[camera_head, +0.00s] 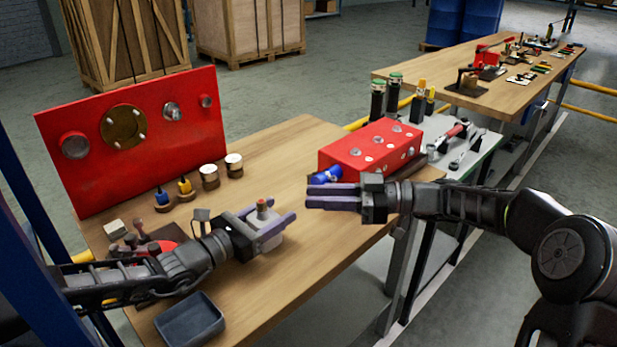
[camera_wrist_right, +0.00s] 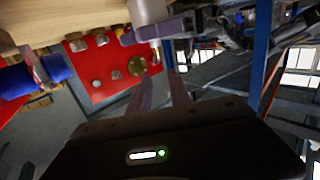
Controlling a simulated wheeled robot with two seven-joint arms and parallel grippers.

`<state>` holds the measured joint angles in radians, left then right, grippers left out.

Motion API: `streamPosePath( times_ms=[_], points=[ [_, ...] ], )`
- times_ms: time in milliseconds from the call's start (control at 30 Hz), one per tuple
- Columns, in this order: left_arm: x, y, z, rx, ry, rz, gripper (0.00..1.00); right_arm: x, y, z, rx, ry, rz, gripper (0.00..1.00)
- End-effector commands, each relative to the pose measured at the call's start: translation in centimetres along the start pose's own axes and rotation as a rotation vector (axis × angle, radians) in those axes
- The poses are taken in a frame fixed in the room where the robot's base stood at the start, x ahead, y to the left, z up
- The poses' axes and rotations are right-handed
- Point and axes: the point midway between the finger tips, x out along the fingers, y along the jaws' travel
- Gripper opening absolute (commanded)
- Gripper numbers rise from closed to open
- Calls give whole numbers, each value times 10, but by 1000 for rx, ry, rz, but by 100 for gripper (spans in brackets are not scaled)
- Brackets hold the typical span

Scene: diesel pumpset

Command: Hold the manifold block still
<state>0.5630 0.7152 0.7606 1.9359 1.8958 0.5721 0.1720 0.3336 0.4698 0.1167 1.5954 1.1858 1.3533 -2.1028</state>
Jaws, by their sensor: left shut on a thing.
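A small pale grey block with a reddish-brown fitting on top, which I take for the manifold block (camera_head: 268,232), is at the wooden bench's front right. My left gripper (camera_head: 272,222) is shut on it, with one purple finger on each side. The fingers and gripper body hide part of its sides. I cannot tell whether its base touches the bench. My right gripper (camera_head: 330,197) is beside it to the right, apart from it, pointing left. In the right wrist view its two fingers (camera_wrist_right: 157,97) stand apart with nothing between them.
A red ported block (camera_head: 370,150) and a blue cylinder (camera_head: 326,175) lie just behind my right gripper. A red panel (camera_head: 150,165) stands at the bench's back left. A dark tray (camera_head: 190,320) is at the front. Small fittings (camera_head: 210,175) stand before the panel.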

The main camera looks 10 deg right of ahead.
Motion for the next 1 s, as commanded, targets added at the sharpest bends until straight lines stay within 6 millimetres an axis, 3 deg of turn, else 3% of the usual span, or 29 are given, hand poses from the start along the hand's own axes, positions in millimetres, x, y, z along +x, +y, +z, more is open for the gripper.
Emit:
streamPosePath(
  times_ms=[233, 767, 1000],
  points=[
    [0, 0, 0, 0, -1, 0, 0, 2, 5, 5, -3, -59, -46, 45],
    [0, 0, 0, 1, -1, 0, 0, 5, 8, 8, -5, -104, -73, 45],
    [0, 0, 0, 1, -1, 0, 0, 29, 5, 10, -5, -103, -75, 45]
  ],
)
